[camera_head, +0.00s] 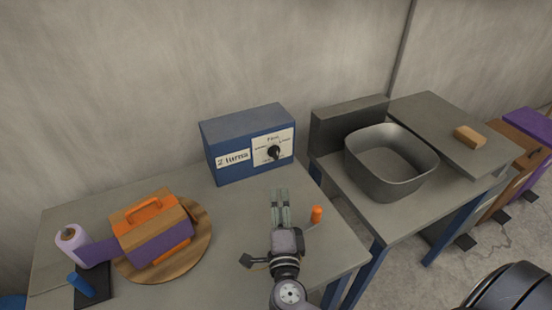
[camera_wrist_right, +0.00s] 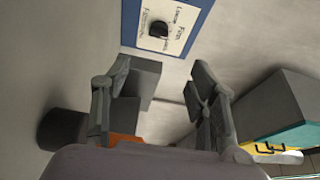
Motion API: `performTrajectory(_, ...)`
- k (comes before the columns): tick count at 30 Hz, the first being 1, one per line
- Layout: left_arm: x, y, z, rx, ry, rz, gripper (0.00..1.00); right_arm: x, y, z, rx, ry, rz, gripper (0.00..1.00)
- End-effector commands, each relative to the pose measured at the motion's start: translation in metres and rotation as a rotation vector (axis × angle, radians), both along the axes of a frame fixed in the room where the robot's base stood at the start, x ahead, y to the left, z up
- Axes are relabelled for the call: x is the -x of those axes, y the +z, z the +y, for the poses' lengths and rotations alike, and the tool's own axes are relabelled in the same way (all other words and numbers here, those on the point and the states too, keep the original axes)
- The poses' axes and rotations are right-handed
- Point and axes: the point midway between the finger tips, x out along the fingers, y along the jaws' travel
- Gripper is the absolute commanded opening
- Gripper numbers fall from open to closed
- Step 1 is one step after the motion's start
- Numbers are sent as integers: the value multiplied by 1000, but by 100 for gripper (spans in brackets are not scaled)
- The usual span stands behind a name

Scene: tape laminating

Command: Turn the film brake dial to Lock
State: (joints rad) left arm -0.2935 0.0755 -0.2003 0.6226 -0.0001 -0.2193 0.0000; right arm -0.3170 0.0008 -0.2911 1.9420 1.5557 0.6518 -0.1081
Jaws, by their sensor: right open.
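The film brake dial (camera_head: 273,152) is a small black knob on a white plate on the front of a blue box (camera_head: 228,170). The plate has small lettering around the knob that I cannot read clearly. The dial also shows at the top of the right wrist view (camera_wrist_right: 158,30), beyond my fingertips. My right gripper (camera_head: 280,191) is open and empty above the table in front of the box, its fingers pointing towards the box. It is apart from the dial. My left gripper is in neither view.
An orange peg (camera_head: 316,214) stands right beside my right gripper. A wooden disc (camera_head: 204,240) with an orange and purple block (camera_head: 152,228) and a lilac film roll (camera_head: 73,246) are at left. A grey basin (camera_head: 391,160) is on the neighbouring table.

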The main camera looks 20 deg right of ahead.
Motion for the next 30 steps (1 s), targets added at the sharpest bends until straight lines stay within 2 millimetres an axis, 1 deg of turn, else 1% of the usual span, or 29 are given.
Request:
performTrajectory(2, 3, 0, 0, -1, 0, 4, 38, -3, -2, -3, -12, -14, 4, 53)
performTrajectory(5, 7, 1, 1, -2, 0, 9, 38, -13, -1, -8, -12, -15, 4, 53)
performTrajectory(11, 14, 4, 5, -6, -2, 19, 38, -50, 0, -23, -9, -14, 1, 53)
performTrajectory(21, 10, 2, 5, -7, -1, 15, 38, -118, -1, -51, -8, -14, 2, 53)
performTrajectory(27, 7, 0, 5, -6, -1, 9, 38, -147, -2, -63, -9, -13, 3, 53)
performTrajectory(30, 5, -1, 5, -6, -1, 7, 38, -155, -2, -66, -9, -13, 4, 53)
